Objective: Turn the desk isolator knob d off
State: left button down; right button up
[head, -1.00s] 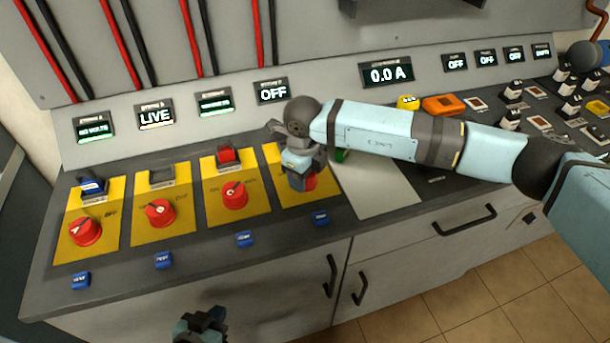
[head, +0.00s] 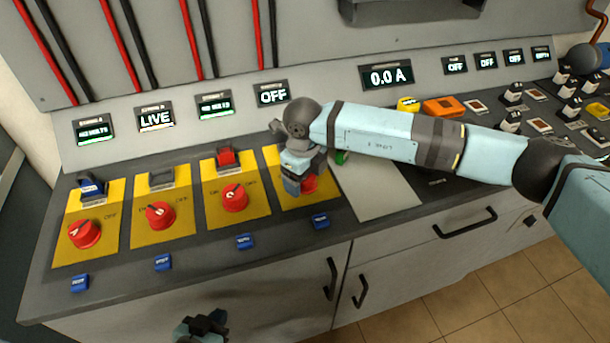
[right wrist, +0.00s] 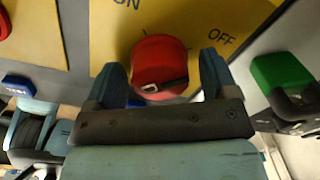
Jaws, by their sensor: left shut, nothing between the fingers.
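Isolator knob d looks to be the red knob (head: 310,184) on the rightmost yellow plate (head: 330,205). My right gripper (head: 297,188) is over it and hides most of it. In the right wrist view the red knob (right wrist: 159,62) sits between the two spread fingers, with a gap at the right finger. "ON" is printed above left of it and "OFF" to its right. The knob carries a dark bar with a pale mark; which label it points to is unclear. My left gripper (head: 202,325) is shut and empty at the bottom edge.
Three more red knobs stand left, the nearest (head: 235,197) on its own yellow plate. Blue buttons (head: 320,221) line the desk's front. Cabinet handles (head: 330,276) stick out below.

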notch_tip(320, 180, up, 14)
jog(key=shift+s, duration=0.2)
dwell(0.4)
jog(key=shift+a+f, duration=0.1)
jog(key=shift+f, duration=0.05)
